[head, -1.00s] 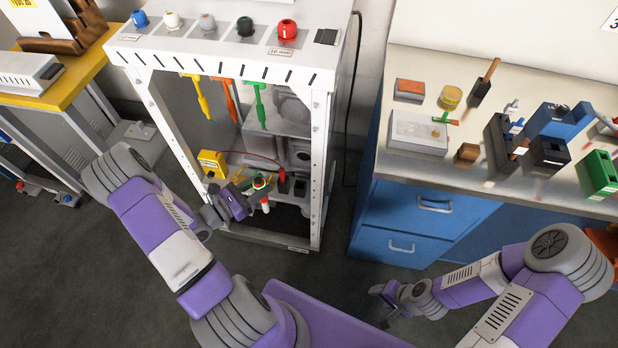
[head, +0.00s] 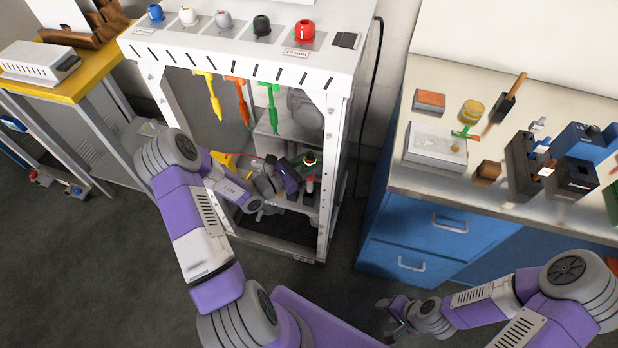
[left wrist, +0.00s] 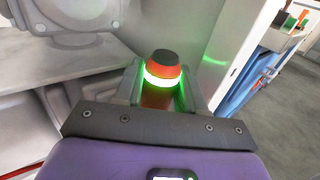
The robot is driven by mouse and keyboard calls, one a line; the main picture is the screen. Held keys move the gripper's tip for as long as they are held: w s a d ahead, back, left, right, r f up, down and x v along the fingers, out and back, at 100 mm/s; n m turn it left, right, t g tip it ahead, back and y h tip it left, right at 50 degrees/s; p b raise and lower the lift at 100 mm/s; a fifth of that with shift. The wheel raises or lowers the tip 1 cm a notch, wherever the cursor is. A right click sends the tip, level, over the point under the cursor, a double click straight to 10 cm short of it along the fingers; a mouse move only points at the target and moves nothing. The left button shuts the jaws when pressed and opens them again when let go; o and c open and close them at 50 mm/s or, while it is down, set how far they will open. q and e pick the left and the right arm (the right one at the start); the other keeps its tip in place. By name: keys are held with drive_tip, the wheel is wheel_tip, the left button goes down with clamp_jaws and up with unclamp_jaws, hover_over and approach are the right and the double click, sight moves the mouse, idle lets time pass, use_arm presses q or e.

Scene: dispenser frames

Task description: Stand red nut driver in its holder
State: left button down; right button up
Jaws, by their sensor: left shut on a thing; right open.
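My left gripper (head: 298,172) is inside the white frame, below its top. It is shut on an upright red tool with a dark cap and a glowing green band, which looks like the red nut driver (head: 309,185). In the left wrist view the tool (left wrist: 161,72) stands between the two fingers (left wrist: 160,95); its lower part is hidden. Yellow (head: 209,92), orange (head: 240,98) and green (head: 271,100) drivers hang under the top of the white frame (head: 240,62). I cannot tell which holder is the red driver's. My right gripper (head: 393,312) is open, low before the blue cabinet.
Coloured knobs, including a red one (head: 305,31), stand on the frame's top. A frame post (head: 326,185) rises just right of my left gripper. A workbench (head: 440,192) with several blocks and tools stands on the right. A yellow-edged table (head: 75,91) stands at left.

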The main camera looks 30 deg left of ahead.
use_arm(q)
wheel_tip(320, 180, down, 3)
drive_tip(key=shift+f+b, duration=0.2)
drive_tip(key=shift+b, duration=0.4)
drive_tip(key=shift+f+b, duration=0.75)
drive_tip(key=shift+f, duration=1.1)
drive_tip(key=shift+r, duration=0.1)
drive_tip(key=c, duration=0.9)
unclamp_jaws()
drive_tip(key=shift+f, duration=0.2)
drive_tip(key=shift+c, duration=0.2)
